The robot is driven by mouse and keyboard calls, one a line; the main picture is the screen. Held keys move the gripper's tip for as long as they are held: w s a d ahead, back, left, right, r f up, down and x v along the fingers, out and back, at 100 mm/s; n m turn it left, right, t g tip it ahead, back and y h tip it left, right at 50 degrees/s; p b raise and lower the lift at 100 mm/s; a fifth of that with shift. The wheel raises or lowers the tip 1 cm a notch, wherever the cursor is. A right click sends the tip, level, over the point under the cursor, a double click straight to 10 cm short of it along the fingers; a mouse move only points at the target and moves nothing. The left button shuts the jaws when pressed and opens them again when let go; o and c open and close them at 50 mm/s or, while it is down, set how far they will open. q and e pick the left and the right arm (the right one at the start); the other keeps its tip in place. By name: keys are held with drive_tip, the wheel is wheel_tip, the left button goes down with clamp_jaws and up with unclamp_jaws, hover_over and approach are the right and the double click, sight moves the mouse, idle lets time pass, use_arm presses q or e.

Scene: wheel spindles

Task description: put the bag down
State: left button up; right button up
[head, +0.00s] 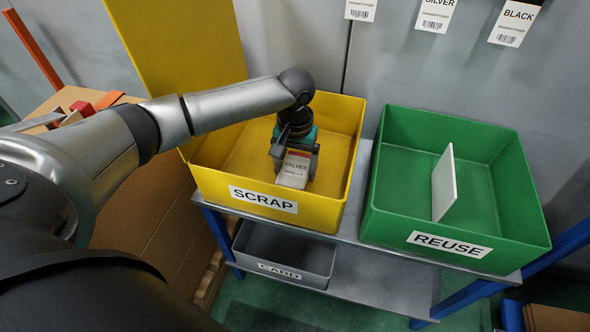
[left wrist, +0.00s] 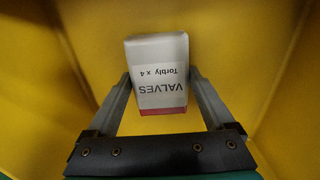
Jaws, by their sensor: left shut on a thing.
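The bag (head: 293,170) is a small white-grey packet with a red strip, labelled VALVES. It also shows in the left wrist view (left wrist: 158,65), label upside down, between the two fingers. My left gripper (head: 296,155) is shut on the bag and points down inside the yellow SCRAP bin (head: 325,222). The yellow walls and floor surround the bag in the left wrist view. I cannot tell whether the bag touches the bin floor. My right gripper is not in view.
A green REUSE bin (head: 375,212) with a white upright panel (head: 443,183) stands to the right on the same shelf. A grey CARD bin (head: 290,252) sits on the lower shelf. A tall yellow panel (head: 180,45) rises behind at left. Cardboard (head: 150,205) lies at left.

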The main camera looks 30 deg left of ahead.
sight(295, 168)
use_arm(q)
drive_tip(key=shift+f, duration=0.1)
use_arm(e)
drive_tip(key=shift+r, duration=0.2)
use_arm(q)
drive_tip(key=o, duration=1.2)
drive_tip(key=shift+f, duration=0.15)
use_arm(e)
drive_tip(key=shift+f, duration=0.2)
use_arm(q)
drive_tip(key=shift+r, duration=0.4)
drive_tip(key=shift+r+p, duration=2.95)
drive_tip(key=shift+r, duration=2.85)
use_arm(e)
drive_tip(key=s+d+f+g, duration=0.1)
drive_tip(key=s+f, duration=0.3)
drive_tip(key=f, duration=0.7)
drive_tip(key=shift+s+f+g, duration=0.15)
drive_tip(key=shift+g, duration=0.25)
